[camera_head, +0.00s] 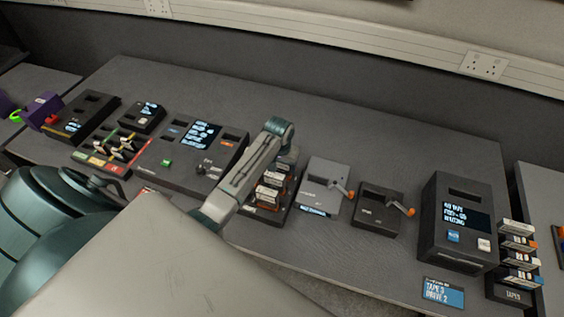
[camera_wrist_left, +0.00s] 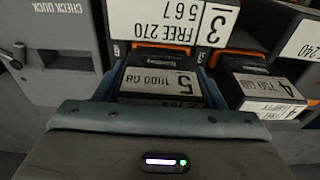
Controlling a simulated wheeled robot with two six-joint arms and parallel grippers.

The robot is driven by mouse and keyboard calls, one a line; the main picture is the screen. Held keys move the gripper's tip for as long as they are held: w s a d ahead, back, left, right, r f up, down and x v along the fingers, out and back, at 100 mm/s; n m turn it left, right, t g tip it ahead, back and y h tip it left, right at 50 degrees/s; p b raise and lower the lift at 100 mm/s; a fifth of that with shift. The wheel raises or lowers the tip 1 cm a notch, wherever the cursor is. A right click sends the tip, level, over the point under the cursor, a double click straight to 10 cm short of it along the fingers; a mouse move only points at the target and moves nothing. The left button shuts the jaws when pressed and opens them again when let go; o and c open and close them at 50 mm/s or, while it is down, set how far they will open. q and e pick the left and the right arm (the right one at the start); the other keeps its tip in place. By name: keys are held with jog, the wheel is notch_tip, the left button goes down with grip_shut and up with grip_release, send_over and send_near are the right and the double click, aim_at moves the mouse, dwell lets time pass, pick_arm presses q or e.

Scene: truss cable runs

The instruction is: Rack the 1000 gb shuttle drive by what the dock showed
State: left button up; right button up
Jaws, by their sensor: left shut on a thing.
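My left gripper (camera_head: 285,150) reaches down over the far end of a dark drive rack (camera_head: 262,212). In the left wrist view, its blue-edged fingers (camera_wrist_left: 160,88) are shut on a dark drive (camera_wrist_left: 160,60), whose upside-down label shows a 5 and seems to read 1100 GB. I cannot tell whether this drive is seated or lifted. A drive labelled 4, 750 GB (camera_wrist_left: 265,85) sits beside it. The grey check dock (camera_head: 325,180), with an orange-tipped lever, stands right of the rack and also shows in the left wrist view (camera_wrist_left: 60,45). My right gripper is not in view.
A dark box (camera_head: 381,208) with an orange-tipped lever is right of the dock. A taller unit with a screen (camera_head: 460,205) and a stack of tapes (camera_head: 518,245) stand farther right. A wide console (camera_head: 195,150) is left of the rack. The table behind is clear.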

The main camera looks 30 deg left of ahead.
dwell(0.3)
pick_arm(q)
jog(key=o, duration=1.6)
jog(key=shift+r, duration=3.75)
jog(key=shift+s, duration=0.1)
